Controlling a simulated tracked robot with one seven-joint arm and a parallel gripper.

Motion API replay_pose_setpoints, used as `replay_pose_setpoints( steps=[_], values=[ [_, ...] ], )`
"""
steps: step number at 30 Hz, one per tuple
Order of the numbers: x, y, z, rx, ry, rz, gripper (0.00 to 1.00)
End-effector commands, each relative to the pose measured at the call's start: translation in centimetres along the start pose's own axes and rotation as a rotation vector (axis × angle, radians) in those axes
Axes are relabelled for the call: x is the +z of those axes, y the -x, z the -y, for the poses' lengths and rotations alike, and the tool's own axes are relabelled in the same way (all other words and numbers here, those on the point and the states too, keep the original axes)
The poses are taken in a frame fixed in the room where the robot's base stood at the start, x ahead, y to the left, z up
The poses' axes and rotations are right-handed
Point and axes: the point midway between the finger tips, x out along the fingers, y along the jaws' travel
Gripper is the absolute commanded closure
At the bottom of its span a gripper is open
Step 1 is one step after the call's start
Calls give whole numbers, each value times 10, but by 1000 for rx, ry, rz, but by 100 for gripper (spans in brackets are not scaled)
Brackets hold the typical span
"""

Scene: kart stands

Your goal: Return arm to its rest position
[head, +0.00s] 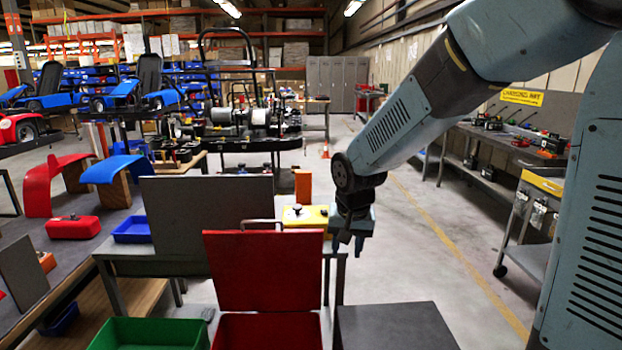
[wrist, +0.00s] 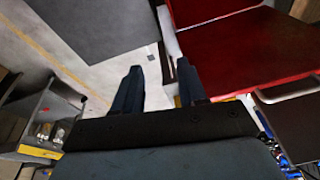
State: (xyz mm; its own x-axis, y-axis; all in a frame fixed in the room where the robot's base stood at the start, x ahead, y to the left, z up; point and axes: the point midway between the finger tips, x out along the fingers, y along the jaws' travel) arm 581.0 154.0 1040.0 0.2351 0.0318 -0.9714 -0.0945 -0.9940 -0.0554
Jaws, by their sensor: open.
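My gripper (head: 347,240) hangs at the end of my bent arm, right of the red box's raised lid. Its fingers point down. In the wrist view my gripper (wrist: 160,88) has its two dark fingers apart, with only floor and a dark upright piece visible between them. Nothing is held. The gripper is small and dark in the head view, so its fingertips are hard to make out there.
A red box with its lid (head: 265,270) raised stands at the front, between a green bin (head: 150,334) and a dark grey surface (head: 395,326). A grey panel (head: 207,215) and blue tray (head: 132,230) are left. Workbenches (head: 500,150) line the right; the aisle floor (head: 430,260) is clear.

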Motion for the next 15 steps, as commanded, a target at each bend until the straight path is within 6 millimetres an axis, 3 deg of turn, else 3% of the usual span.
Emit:
replay_pose_setpoints(
  steps=[3, 15],
  values=[
    [6, 31, -24, 11, 9, -39, 59],
    [48, 114, -96, 33, 46, -140, 59]
  ],
)
